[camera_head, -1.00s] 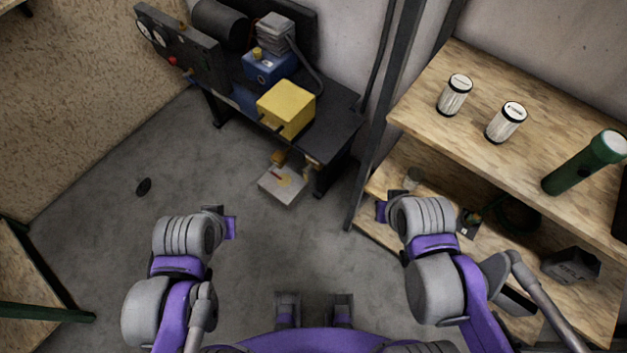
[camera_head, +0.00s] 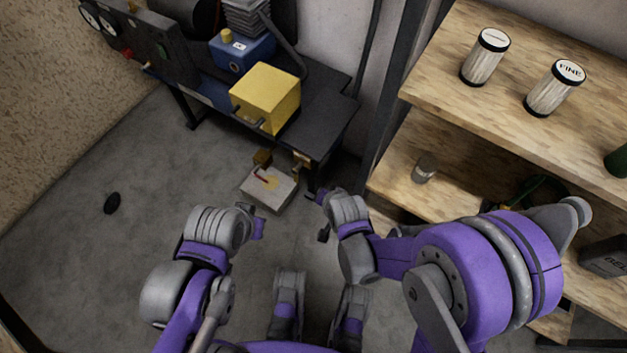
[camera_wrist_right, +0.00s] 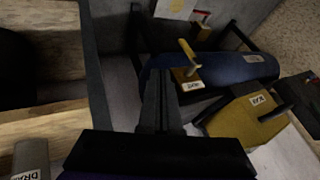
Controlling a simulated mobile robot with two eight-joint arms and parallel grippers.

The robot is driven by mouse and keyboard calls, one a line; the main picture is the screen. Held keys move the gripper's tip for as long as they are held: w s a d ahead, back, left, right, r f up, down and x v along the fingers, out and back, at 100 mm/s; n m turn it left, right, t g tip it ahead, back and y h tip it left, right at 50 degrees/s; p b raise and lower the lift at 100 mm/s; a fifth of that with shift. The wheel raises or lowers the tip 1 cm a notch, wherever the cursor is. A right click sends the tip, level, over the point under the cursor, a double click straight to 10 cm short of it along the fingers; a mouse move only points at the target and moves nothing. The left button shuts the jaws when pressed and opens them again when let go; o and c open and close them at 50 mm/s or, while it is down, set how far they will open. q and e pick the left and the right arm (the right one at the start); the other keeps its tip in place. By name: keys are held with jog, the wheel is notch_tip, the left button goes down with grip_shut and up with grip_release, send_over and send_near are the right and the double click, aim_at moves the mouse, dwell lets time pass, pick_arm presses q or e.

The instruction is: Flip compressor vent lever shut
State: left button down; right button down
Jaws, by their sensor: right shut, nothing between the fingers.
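The compressor is a dark bench unit with a yellow box (camera_head: 265,95) that has a grey handle at its front. The right wrist view shows its blue tank (camera_wrist_right: 235,68), with a yellow lever (camera_wrist_right: 187,50) sticking up and a white label beside it. The yellow box (camera_wrist_right: 245,122) there carries another label and a black handle; I cannot read the labels surely. My right gripper (camera_wrist_right: 159,105) is shut and empty, apart from the lever and low in front of the bench's right end. My left gripper (camera_head: 257,229) is held above the floor; its fingers are mostly hidden.
A dark round object (camera_head: 112,203) lies on the floor at left, where there is free room.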

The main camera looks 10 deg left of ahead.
jog(key=shift+w+a+f, duration=0.1)
jog(key=shift+a+f, duration=0.1)
jog(key=shift+f, duration=0.25)
jog(key=shift+a+f, duration=0.2)
jog(key=shift+f, duration=0.25)
jog(key=w+a+f+b, duration=0.3)
jog(key=w+a+f, duration=0.3)
jog(key=f, duration=0.2)
jog(key=shift+w+a, duration=0.3)
jog(key=shift+a, duration=0.1)
jog(key=shift+a, duration=0.1)
